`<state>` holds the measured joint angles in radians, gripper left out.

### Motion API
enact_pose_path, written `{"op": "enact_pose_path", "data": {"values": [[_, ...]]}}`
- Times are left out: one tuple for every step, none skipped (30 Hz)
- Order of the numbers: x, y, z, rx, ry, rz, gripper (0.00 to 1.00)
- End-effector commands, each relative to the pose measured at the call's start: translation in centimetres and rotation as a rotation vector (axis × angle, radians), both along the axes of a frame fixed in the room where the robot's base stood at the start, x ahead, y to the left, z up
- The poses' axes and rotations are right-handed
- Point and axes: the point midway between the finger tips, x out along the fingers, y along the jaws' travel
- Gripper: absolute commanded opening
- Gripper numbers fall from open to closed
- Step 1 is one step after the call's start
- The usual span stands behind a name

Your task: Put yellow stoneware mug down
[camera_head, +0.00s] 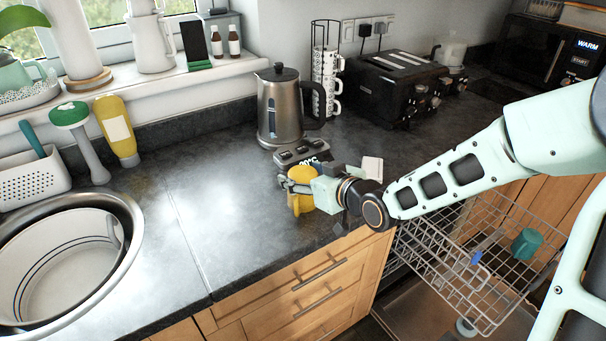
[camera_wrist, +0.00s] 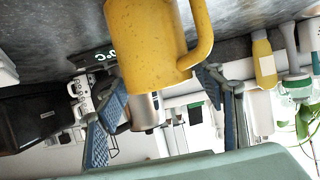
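The yellow stoneware mug (camera_head: 300,204) is at the counter near its front edge, in front of the kettle's base. In the wrist view, which is upside down, the mug (camera_wrist: 150,45) fills the upper middle with its handle on the right. My gripper (camera_head: 295,187) is at the mug. In the wrist view the two fingers of my gripper (camera_wrist: 163,82) are spread apart, one to each side of the mug, with a gap showing at the right finger. The mug's base is out of the wrist view, so its contact with the counter is hard to tell.
A steel kettle (camera_head: 283,107) stands just behind, with a mug rack (camera_head: 327,65) and black toaster (camera_head: 392,88) to its right. A round sink (camera_head: 135,232) is at left. An open dishwasher rack (camera_head: 440,262) lies below right. The counter left of the mug is clear.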

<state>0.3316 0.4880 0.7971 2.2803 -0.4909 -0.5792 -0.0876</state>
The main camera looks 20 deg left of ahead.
Motion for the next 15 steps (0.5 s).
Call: {"op": "enact_pose_path", "data": {"values": [[0.00,0.00,0.01,0.000,0.000,0.000,0.69],[0.00,0.00,0.01,0.000,0.000,0.000,0.69],[0.00,0.01,0.02,0.000,0.000,0.000,0.69],[0.00,0.01,0.02,0.000,0.000,0.000,0.69],[0.00,0.01,0.02,0.000,0.000,0.000,0.69],[0.00,0.01,0.02,0.000,0.000,0.000,0.69],[0.00,0.01,0.02,0.000,0.000,0.000,0.69],[0.00,0.00,0.03,0.000,0.000,0.000,0.69],[0.00,0.00,0.09,0.000,0.000,0.000,0.69],[0.01,0.00,0.18,0.000,0.000,0.000,0.69],[0.01,0.01,0.31,0.000,0.000,0.000,0.69],[0.02,0.01,0.57,0.000,0.000,0.000,0.69],[-0.15,-0.28,0.58,-0.001,-0.001,-0.001,0.69],[-0.32,-0.57,0.72,-0.002,-0.002,-0.001,0.69],[-0.61,-0.96,0.96,-0.002,-0.002,-0.002,0.69]]}}
